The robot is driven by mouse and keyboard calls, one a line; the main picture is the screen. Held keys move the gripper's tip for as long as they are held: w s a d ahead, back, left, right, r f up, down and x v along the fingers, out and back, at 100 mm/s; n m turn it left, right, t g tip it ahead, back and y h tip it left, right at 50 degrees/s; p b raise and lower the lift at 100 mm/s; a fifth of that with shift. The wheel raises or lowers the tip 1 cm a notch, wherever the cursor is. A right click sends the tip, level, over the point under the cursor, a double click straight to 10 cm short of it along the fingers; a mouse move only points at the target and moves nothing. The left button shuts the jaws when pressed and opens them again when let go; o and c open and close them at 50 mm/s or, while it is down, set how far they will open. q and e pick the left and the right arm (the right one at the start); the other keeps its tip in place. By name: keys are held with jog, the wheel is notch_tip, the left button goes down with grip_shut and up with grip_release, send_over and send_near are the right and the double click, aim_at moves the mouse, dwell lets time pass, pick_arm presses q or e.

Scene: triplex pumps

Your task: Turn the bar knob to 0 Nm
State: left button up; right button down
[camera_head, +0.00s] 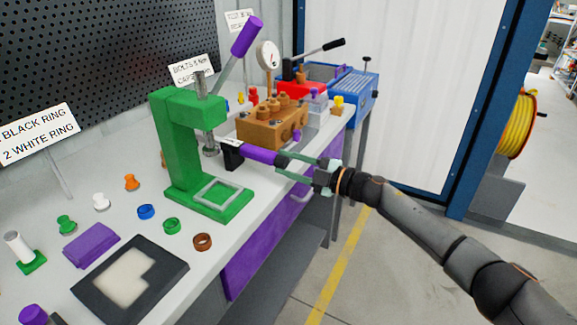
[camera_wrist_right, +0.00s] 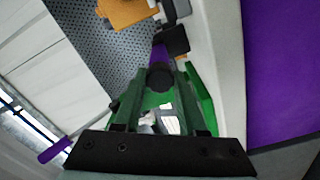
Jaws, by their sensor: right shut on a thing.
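A purple bar (camera_head: 260,154) with a black knob (camera_head: 283,160) at its near end lies at the front edge of the bench, its far end at a black holder (camera_head: 232,155). My right gripper (camera_head: 285,165) comes in from the right and is shut on the knob. In the right wrist view the round black knob (camera_wrist_right: 160,77) sits between the green fingertips (camera_wrist_right: 160,84), with the purple bar (camera_wrist_right: 158,52) beyond it. No torque scale can be read. My left gripper is not in view.
A green press (camera_head: 175,135) with a purple-tipped lever stands just left of the bar. A brown pump block (camera_head: 270,125) and a blue toolbox (camera_head: 350,92) are behind. Small coloured rings and a black tray (camera_head: 165,285) lie at the front left. The floor right of the bench is clear.

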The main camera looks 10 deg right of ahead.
jog(key=shift+n+b, duration=0.3)
jog(key=shift+n, duration=0.9)
jog(key=shift+c, duration=2.3)
grip_release()
jog(key=shift+s+d, duration=0.3)
jog(key=shift+d, duration=0.15)
jog(key=p+v, duration=0.1)
jog(key=v, duration=1)
jog(key=shift+d, duration=0.2)
jog(key=shift+s, duration=0.15)
